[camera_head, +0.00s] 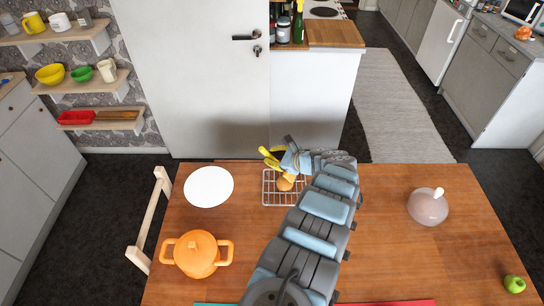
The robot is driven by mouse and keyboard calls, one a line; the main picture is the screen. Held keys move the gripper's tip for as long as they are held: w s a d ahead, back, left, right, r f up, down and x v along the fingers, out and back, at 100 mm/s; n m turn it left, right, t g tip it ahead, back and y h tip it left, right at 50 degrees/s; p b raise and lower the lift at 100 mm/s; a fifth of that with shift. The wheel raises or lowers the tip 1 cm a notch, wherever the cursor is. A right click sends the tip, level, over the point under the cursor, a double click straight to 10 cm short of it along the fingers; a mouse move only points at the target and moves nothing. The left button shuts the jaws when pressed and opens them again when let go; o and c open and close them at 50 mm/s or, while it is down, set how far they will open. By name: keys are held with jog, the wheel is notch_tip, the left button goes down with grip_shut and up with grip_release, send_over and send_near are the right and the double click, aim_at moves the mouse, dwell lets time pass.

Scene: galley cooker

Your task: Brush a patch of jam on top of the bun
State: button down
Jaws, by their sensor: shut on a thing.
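A small golden-brown bun (285,184) sits on a wire rack (270,200) near the table's far edge. My gripper (280,160) is above and just behind the bun. It is shut on a yellow tool, which looks like the brush (268,154). The brush's bristle end and any contact with the bun are too small to make out. My arm reaches in from the front and hides the rack's right side. I cannot make out jam on the bun. A pinkish-grey rounded pot (428,208) with a pale knob stands at the right; its contents are hidden.
A white plate (209,187) lies left of the rack. An orange lidded pot (197,254) stands at the front left. A green apple (515,284) is at the right front corner. The wooden table (400,255) is clear between arm and pinkish pot.

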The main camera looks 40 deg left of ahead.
aim_at(262, 149)
jog(key=shift+s+a+p, duration=0.35)
jog(key=shift+a, duration=0.1)
jog(key=shift+s+a+r+p, duration=0.1)
jog(key=shift+s+a+p, duration=0.4)
jog(key=shift+s+p, duration=0.1)
jog(key=shift+w+r+p, duration=0.3)
jog(key=shift+w+p, duration=0.15)
jog(key=shift+p, duration=0.1)
jog(key=r, duration=0.2)
jog(key=s+r+p, duration=0.1)
jog(key=shift+a+r, duration=0.15)
jog(key=shift+a, duration=0.25)
jog(key=shift+r, duration=0.35)
jog(key=shift+s+r+p, duration=0.2)
jog(key=shift+r+p, duration=0.05)
jog(key=shift+p, duration=0.25)
jog(key=shift+w+r+p, duration=0.15)
jog(key=shift+r+p, duration=0.3)
jog(key=shift+r, duration=0.4)
jog(key=shift+r+p, duration=0.45)
jog(key=shift+r, duration=0.35)
